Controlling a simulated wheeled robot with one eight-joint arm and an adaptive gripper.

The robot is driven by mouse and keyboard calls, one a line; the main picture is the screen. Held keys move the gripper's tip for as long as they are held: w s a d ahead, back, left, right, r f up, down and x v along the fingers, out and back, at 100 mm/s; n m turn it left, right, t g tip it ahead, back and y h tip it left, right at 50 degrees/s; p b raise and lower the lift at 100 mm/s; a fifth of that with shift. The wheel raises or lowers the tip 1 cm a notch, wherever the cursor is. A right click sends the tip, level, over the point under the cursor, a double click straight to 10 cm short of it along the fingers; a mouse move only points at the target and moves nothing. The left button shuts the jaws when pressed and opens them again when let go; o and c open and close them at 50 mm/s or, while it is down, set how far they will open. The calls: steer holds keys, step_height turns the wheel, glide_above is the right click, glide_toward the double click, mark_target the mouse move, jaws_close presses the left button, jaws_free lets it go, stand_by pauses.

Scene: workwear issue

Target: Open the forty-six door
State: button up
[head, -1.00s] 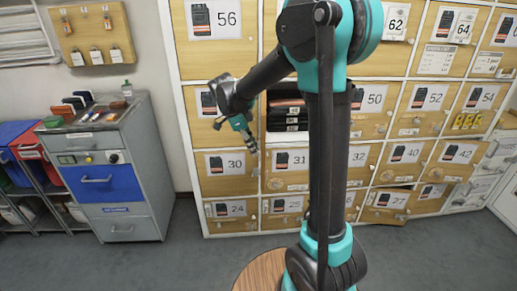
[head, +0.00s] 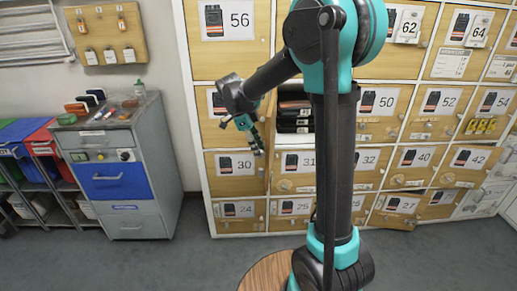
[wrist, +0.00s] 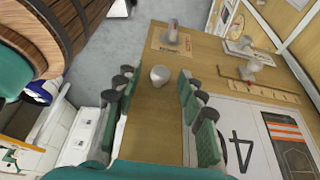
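In the head view a wooden locker door (head: 209,128) sits in the left column between doors 56 and 30. Its number is hidden behind my wrist, so I cannot read forty-six. My gripper (head: 257,146) hangs at its lower right. In the wrist view my gripper (wrist: 157,88) is open, its green fingers apart on either side of a pale round knob (wrist: 160,75) on a wooden panel. I cannot tell whether they touch it. An upside-down label (wrist: 238,140) beside the right finger shows a 4; its other digit is hidden.
An open compartment (head: 294,112) with dark folded items lies right of my gripper. Door 30 (head: 215,187) is below. A grey cabinet (head: 146,172) with a blue drawer stands left. Door 27 (head: 390,219) stands ajar at lower right. Floor (head: 215,262) in front is clear.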

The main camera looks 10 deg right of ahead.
steer(key=v, duration=1.2)
steer(key=shift+a, duration=0.15)
